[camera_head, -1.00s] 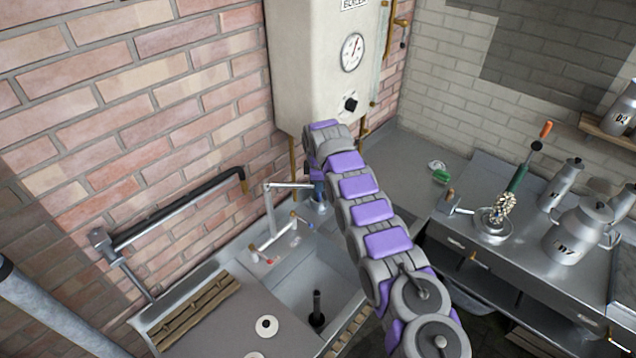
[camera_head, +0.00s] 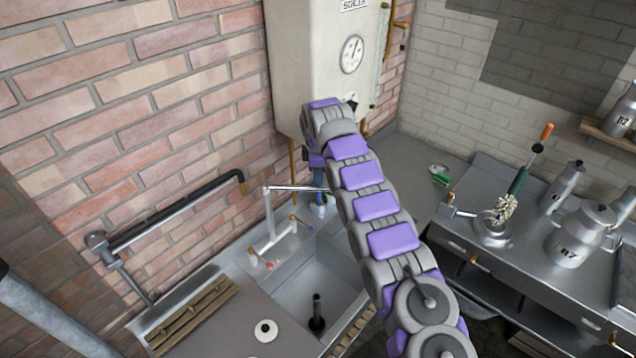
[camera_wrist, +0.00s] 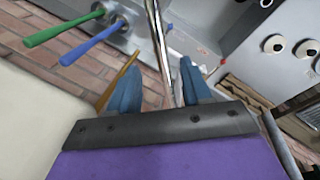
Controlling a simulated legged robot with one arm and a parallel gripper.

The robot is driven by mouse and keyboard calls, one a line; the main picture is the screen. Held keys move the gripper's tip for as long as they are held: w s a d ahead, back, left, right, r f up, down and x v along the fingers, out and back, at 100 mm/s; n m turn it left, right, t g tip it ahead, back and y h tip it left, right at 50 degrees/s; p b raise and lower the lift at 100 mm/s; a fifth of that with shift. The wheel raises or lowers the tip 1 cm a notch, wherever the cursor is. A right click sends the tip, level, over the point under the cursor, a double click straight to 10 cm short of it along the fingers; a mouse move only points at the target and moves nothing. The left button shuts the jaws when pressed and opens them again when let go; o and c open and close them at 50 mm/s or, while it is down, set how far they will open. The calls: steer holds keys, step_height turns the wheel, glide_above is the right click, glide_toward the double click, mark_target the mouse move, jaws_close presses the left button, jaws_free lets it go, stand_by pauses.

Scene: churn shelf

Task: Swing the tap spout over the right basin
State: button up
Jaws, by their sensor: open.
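The tap (camera_head: 268,222) stands at the back of the sink, with a white upright and a thin chrome spout (camera_head: 292,188). The spout points right, and its end lies close to my gripper, above the sink's back ledge. The right basin (camera_head: 335,282) lies in front of it, with a dark upright pipe inside. My gripper (camera_wrist: 160,82) is open, its two blue-grey fingers apart. In the wrist view the chrome spout (camera_wrist: 155,32) runs between the fingers; contact cannot be told. In the head view my arm mostly hides the gripper.
A boiler (camera_head: 318,60) hangs on the wall behind my arm. A grey panel (camera_head: 238,320) with a white disc covers the left side of the sink. A metal counter with churns (camera_head: 583,235) stands at right. Green (camera_wrist: 62,24) and blue (camera_wrist: 88,45) handles show near my gripper.

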step_height(320, 180, up, 10)
steer(key=s+p, duration=0.1)
steer(key=shift+s+f, duration=0.2)
steer(key=shift+s, duration=0.15)
steer(key=shift+c, duration=0.2)
